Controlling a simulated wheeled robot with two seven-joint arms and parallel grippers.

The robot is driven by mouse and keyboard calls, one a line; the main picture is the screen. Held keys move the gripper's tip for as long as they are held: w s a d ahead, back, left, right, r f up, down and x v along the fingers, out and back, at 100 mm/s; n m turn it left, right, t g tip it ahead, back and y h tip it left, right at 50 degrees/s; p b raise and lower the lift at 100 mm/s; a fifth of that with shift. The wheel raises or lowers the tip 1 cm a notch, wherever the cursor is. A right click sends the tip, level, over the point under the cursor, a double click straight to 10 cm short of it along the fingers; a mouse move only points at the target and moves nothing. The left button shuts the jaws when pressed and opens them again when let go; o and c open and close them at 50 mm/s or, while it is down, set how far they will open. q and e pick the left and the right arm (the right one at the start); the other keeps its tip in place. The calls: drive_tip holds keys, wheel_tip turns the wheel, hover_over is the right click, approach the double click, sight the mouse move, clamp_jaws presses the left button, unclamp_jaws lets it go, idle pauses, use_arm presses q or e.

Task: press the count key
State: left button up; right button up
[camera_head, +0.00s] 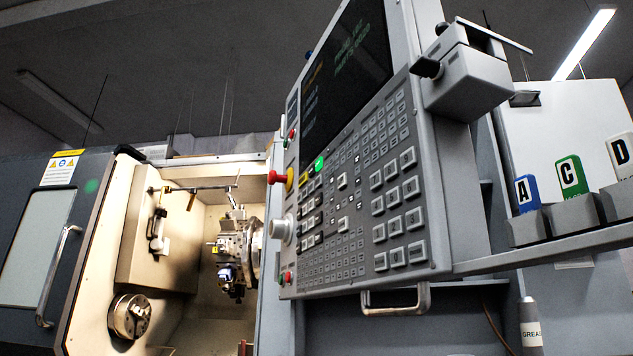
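The control panel (355,190) of the machine stands tilted in the middle of the head view. It carries many small grey keys and a block of larger grey keys (397,208) at its lower right. A lit green key (320,163) and a yellow key (304,178) sit left of the middle, below the dark screen (345,65). The screen shows faint green text. The key labels are too small to read, so I cannot tell which is the count key. Neither of my grippers is in view.
A red mushroom button (278,178) and a pale knob (282,230) stick out from the panel's left edge. A grey box (468,82) juts out at upper right, a handle (396,302) below. The lathe's opening (185,235) is at left, lettered tags (570,178) at right.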

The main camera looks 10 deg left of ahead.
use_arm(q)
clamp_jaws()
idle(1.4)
